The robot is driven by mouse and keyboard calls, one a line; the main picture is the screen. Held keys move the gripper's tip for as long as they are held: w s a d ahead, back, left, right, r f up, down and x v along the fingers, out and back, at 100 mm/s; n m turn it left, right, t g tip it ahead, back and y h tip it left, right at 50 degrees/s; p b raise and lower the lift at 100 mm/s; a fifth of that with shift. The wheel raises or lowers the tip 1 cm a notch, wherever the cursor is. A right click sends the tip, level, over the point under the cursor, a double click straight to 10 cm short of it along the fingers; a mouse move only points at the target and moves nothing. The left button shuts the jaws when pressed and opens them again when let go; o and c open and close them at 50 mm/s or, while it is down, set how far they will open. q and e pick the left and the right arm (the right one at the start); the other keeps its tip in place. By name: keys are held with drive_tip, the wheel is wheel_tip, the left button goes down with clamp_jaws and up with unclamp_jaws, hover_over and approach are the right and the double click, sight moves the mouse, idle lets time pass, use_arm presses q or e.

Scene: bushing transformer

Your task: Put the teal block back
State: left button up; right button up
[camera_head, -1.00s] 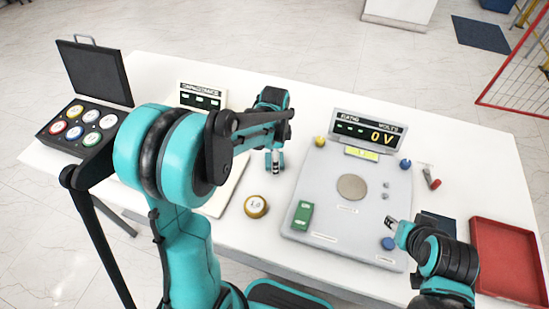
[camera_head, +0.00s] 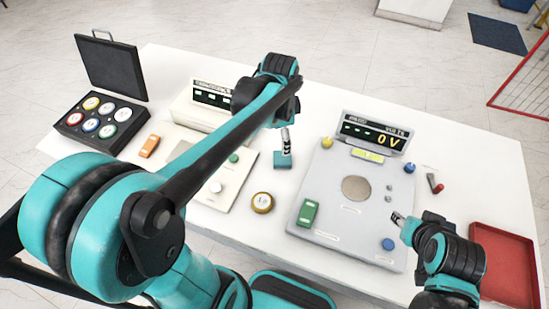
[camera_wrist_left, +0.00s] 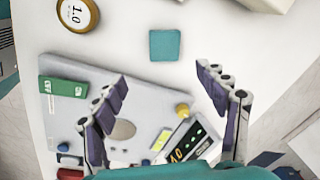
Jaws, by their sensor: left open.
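The teal block (camera_head: 282,161) stands on the white table, left of the grey meter panel. It also shows in the left wrist view (camera_wrist_left: 165,45), with nothing touching it. My left gripper (camera_head: 286,138) is just above and behind the block in the head view. In the wrist view the left gripper (camera_wrist_left: 162,77) is open and empty, its fingers spread, with the block beyond the fingertips. My right gripper (camera_head: 399,218) hovers over the right part of the meter panel; its jaw opening is too small to tell.
The meter panel (camera_head: 330,185) has a 0 V display, a green block (camera_head: 307,213) and knobs. A yellow 1.0 disc (camera_head: 262,202) lies left of it. The open black case (camera_head: 78,135) holds several coloured discs. An orange block (camera_head: 149,146) and a red tray (camera_head: 505,262) are also there.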

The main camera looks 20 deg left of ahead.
use_arm(q)
drive_tip(key=s+d+n+t, duration=0.2)
drive_tip(key=s+n+t, duration=0.3)
drive_tip(key=s+n, duration=0.5)
drive_tip(key=shift+s+r+n+t, duration=0.2)
drive_tip(key=shift+s+n+t, duration=0.15)
drive_tip(key=shift+s, duration=0.8)
